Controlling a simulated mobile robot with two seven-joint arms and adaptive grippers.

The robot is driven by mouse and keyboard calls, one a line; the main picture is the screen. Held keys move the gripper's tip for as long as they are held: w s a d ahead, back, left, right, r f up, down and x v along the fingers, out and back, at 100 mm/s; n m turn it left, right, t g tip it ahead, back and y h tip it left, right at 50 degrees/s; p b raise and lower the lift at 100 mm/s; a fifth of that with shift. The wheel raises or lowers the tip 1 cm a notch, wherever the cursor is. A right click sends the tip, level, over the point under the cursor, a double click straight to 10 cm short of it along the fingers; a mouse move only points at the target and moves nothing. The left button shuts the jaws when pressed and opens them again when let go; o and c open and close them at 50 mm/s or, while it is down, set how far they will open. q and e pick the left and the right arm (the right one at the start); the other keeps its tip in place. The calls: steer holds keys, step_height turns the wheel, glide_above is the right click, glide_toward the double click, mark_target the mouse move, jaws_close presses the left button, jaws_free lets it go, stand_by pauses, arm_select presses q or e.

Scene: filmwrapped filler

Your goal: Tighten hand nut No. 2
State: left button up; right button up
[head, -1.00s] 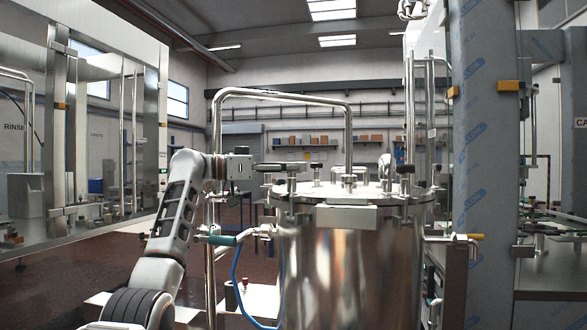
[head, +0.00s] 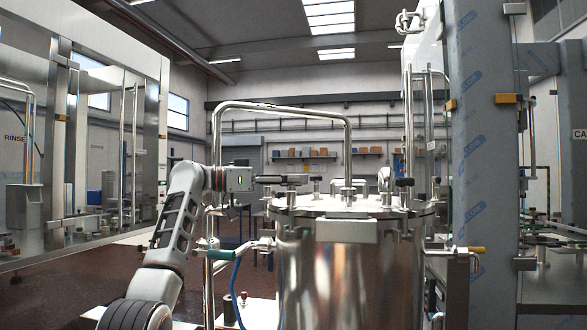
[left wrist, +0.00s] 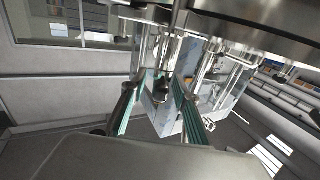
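A shiny steel tank (head: 345,280) stands in the middle of the head view. Its flat lid (head: 310,206) carries several dark-topped hand nuts around the rim; one hand nut (head: 404,183) shows at the right. No numbers are readable, so I cannot tell which is No. 2. My left gripper (head: 290,180) lies level over the lid's left rim, its fingers at a dark knob there. In the left wrist view my left gripper (left wrist: 160,112) has its two teal-padded fingers apart. A dark knob (left wrist: 161,88) on a rod appears between them; contact is unclear. My right gripper is not seen.
A bent steel pipe (head: 280,106) arches over the lid. A blue hose (head: 238,285) and a valve with a teal handle (head: 215,254) sit left of the tank. A film-wrapped column (head: 482,160) stands close at the right. A glazed machine (head: 100,50) is at the left.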

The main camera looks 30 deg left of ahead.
arm_select(q)
step_height(320, 180, up, 10)
steer(key=shift+f, duration=0.2)
stand_by(0.4)
